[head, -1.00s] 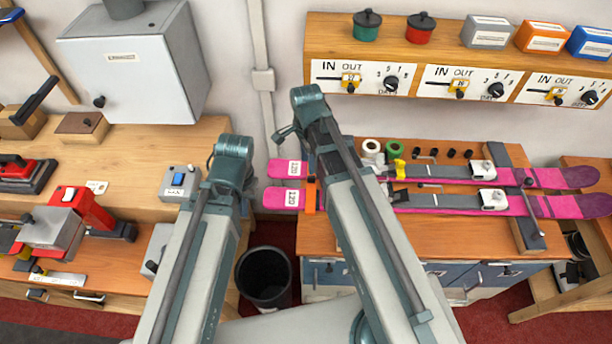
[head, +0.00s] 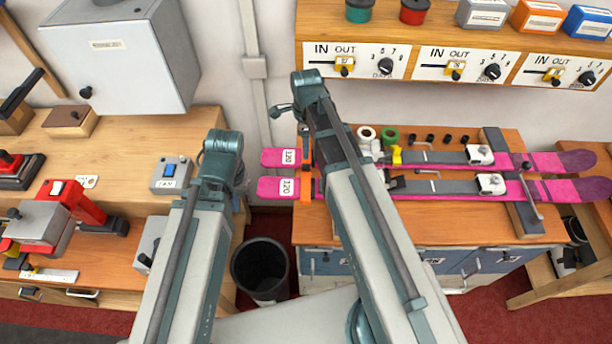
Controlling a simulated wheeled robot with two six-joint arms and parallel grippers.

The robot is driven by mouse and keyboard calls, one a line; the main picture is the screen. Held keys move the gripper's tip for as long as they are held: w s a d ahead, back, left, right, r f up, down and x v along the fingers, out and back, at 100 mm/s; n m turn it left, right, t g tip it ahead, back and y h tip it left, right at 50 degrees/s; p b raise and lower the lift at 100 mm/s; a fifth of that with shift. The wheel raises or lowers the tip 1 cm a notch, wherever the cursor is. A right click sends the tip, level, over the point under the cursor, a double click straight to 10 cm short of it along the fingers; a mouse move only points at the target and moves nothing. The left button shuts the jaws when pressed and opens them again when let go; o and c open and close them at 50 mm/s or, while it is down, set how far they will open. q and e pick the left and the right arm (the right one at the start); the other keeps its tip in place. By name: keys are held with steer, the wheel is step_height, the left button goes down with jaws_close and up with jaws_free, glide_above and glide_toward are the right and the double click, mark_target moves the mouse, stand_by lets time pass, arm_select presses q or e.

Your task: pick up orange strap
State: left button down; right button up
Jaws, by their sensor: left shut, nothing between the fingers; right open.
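The orange strap (head: 306,190) is a narrow upright band near the left ends of two pink skis, the upper ski (head: 570,161) and the lower ski (head: 560,192). It lies across the lower ski and reaches up toward the upper one. My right arm passes just right of it and hides part of the skis. My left arm rises further left, clear of the skis. I cannot make out the fingers of either gripper; only arm links show.
The skis lie on a wooden bench (head: 440,232) with white and green rolls (head: 389,136) behind them. A dark bin (head: 260,268) stands on the floor between the benches. A shelf with dials (head: 385,66) is above. The left bench holds a red machine (head: 70,205) and a blue-button box (head: 170,178).

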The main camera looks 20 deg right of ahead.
arm_select(q)
step_height(320, 180, down, 4)
steer(key=b, duration=0.3)
arm_select(e)
glide_above(306, 165)
step_height(306, 165, down, 4)
steer(key=shift+w+f, duration=0.1)
steer(key=shift+w, duration=0.05)
step_height(306, 165, down, 5)
steer(key=b, duration=0.5)
steer(key=shift+f, duration=0.1)
arm_select(q)
step_height(306, 165, down, 5)
steer(key=shift+f, duration=0.1)
arm_select(e)
steer(key=shift+c, duration=0.2)
jaws_close()
